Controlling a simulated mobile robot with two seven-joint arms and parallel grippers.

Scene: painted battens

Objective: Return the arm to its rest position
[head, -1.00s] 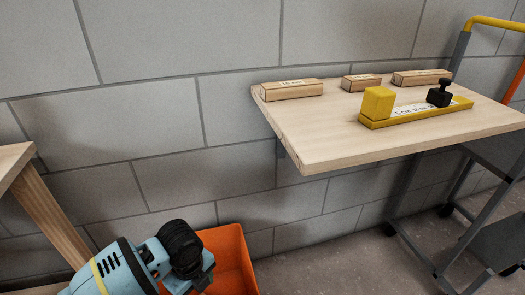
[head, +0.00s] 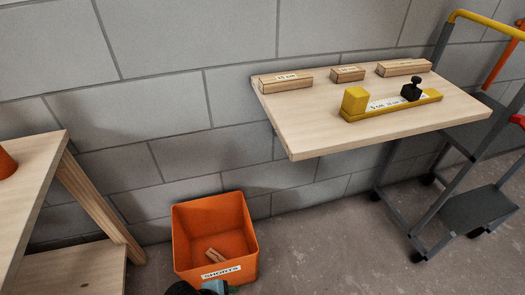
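A small part of one of my arms, black and light blue, shows at the bottom edge in front of the orange bin (head: 188,240). No gripper fingers are visible in the head view, so neither gripper can be seen. The bin stands on the floor, is labelled SHORTS, and holds short wooden pieces (head: 215,256).
A wooden tabletop (head: 320,135) at right carries three labelled wood blocks (head: 347,74) and a yellow gauge (head: 392,106) with a black clamp. A grey trolley (head: 478,208) stands at right. A wooden bench (head: 25,180) is at left.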

